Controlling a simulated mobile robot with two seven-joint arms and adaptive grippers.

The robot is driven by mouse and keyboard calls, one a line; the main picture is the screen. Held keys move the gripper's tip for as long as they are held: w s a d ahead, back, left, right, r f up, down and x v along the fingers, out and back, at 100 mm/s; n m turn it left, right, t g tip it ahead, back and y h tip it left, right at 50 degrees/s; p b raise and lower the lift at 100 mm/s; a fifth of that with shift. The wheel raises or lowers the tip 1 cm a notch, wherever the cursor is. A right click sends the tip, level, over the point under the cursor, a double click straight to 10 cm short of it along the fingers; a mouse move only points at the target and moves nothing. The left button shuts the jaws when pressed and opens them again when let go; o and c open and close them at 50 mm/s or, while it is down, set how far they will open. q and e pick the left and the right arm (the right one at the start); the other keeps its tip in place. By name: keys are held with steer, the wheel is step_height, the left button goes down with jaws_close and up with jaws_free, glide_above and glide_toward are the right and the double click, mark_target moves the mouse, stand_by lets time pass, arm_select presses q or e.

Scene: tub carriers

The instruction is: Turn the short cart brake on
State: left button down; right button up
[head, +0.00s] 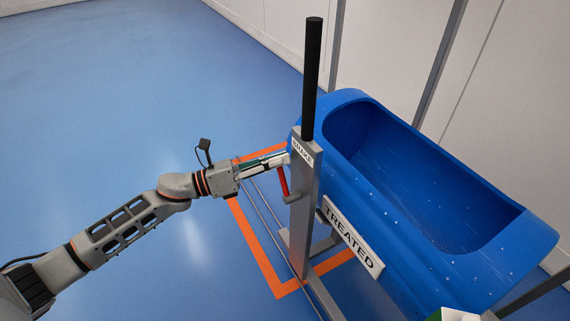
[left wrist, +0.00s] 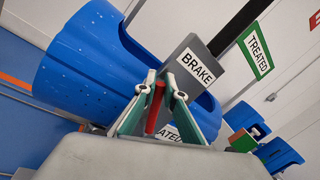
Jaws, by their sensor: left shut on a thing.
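The short cart's red brake lever (head: 283,182) hangs down beside the grey post (head: 302,210) labelled BRAKE. My left gripper (head: 284,159) reaches the post from the left, at the lever's upper part. In the left wrist view the red lever (left wrist: 154,108) stands between the two fingers of my left gripper (left wrist: 163,90), which is shut on it. The BRAKE label (left wrist: 197,67) is just beyond the fingertips. The cart carries a blue tub (head: 345,175) with a TREATED plate (head: 350,238) on its side.
A black upright handle (head: 312,80) tops the post. An orange floor outline (head: 257,255) runs around the cart's base. Open blue floor (head: 120,110) lies to the left, with a pale wall behind. In the left wrist view more blue tubs (left wrist: 278,154) stand at the right.

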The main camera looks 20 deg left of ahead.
arm_select(q)
steer(key=w+a+f+n+t+b, duration=0.2)
steer(key=f+n, duration=0.4)
steer(key=n, duration=0.3)
steer(key=shift+w+a+y, duration=0.4)
steer(key=shift+w+a, duration=0.05)
steer(key=shift+a, duration=0.45)
arm_select(e)
steer(key=shift+w+a+r+m+y, duration=0.35)
steer(key=shift+w+a+r, duration=0.3)
steer(key=shift+r, duration=0.25)
steer(key=shift+s, duration=0.1)
steer(key=shift+s+f, duration=0.1)
arm_select(q)
steer(key=c, duration=2.4)
jaws_free()
arm_select(e)
steer(key=shift+f, duration=0.1)
arm_select(q)
steer(key=v, duration=1.2)
